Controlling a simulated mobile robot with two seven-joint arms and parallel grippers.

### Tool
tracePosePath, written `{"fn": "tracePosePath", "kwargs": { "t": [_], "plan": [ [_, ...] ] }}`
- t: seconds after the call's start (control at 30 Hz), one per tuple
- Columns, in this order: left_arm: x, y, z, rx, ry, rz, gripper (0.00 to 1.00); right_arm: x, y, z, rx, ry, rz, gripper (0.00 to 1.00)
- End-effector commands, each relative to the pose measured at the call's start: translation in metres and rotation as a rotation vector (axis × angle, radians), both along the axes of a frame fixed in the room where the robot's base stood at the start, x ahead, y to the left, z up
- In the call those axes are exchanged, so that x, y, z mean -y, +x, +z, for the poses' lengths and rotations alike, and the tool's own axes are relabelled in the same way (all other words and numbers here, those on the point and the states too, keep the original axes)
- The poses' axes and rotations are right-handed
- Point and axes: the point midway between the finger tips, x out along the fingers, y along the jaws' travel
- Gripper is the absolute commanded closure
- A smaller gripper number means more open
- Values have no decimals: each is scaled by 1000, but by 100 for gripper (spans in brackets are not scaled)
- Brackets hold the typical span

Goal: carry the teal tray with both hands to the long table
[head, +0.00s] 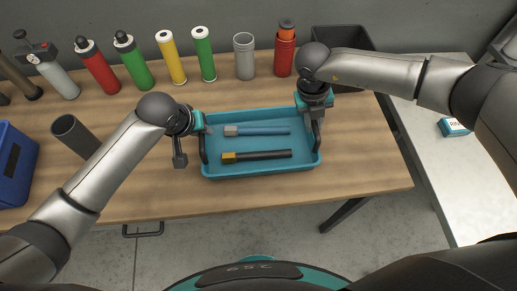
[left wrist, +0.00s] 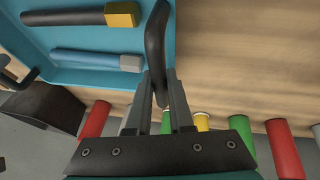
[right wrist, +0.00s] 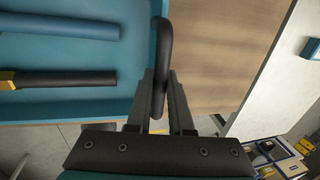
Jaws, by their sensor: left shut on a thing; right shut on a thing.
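The teal tray (head: 262,174) sits on or just above the wooden table; I cannot tell whether it touches. It has a dark handle at each end. A blue tool with a grey end (head: 262,131) and a black tool with a yellow end (head: 262,155) lie in it. My left gripper (head: 201,135) is shut on the tray's left handle (left wrist: 157,45). My right gripper (head: 315,118) is shut on the right handle (right wrist: 162,60). Both wrist views show a handle between the fingers.
Several cylinders, such as a yellow one (head: 171,58), stand along the back of the wooden table (head: 360,170). A dark cup (head: 75,135) and a blue bin (head: 15,165) are at left. A black bin (head: 345,38) is behind. A white surface (head: 440,165) with a small teal box (head: 453,127) is at right.

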Motion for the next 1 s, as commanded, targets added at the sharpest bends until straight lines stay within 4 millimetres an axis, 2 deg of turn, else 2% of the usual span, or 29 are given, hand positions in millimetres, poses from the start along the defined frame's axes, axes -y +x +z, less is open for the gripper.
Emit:
{"fn": "tracePosePath", "kwargs": {
  "t": [0.2, 0.23, 0.5, 0.8, 1.0],
  "plan": [
    [0, 1, -10, 3, 0, 1, 100, 1, 1, -10, 1, -1, -1, 100],
    [-1, 0, -11, 0, 2, 1, 79, 1, 0, -11, 0, -2, -1, 80],
    [0, 0, -9, 0, 1, 0, 50, 0, 0, -9, 0, -1, -1, 51],
    [-1, -1, -7, 0, 0, 0, 50, 0, 0, -9, 0, 0, 0, 51],
    [-4, -7, 9, 2, 0, -1, 50, 0, 0, -9, 0, 0, 0, 51]
  ]
}}
